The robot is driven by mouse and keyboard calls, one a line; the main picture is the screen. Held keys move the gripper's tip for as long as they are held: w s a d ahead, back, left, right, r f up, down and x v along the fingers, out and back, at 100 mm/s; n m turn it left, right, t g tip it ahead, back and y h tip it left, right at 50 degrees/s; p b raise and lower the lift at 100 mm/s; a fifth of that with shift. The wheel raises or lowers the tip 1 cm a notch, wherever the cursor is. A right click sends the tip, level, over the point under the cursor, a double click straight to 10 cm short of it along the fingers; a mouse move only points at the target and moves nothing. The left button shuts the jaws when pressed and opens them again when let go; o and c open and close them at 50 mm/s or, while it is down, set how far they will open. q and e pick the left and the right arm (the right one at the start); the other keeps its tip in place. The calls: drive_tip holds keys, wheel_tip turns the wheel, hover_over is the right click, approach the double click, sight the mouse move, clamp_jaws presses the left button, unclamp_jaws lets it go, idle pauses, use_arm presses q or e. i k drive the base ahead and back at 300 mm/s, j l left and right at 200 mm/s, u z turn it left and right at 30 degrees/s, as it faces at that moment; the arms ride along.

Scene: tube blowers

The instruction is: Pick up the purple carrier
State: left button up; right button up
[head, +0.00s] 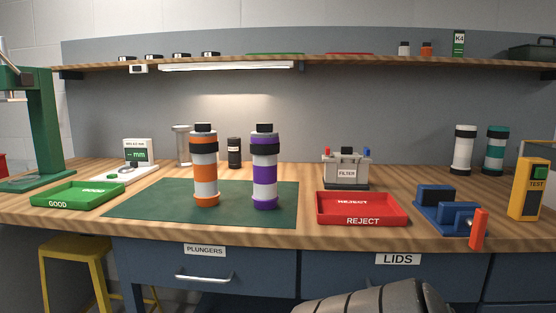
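The purple carrier (264,175) stands upright on the green mat (150,203) in the middle of the workbench. It is a white cylinder with purple bands, black rings and a black cap. An orange-banded carrier (205,172) of the same shape stands upright just to its left, with a narrow gap between them. Neither gripper is in view. A grey ribbed part, which looks like part of my own arm, shows at the bottom edge, well below and right of the purple carrier. Nothing is touching the purple carrier.
A red reject tray (362,222) and a filter unit (346,173) stand to the right. A blue clamp-like fixture (435,218) with an orange handle and a yellow tester (527,190) are farther right. A green tray (55,203) lies left. The mat's front right is clear.

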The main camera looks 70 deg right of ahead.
sight(265, 151)
drive_tip(key=z, duration=2)
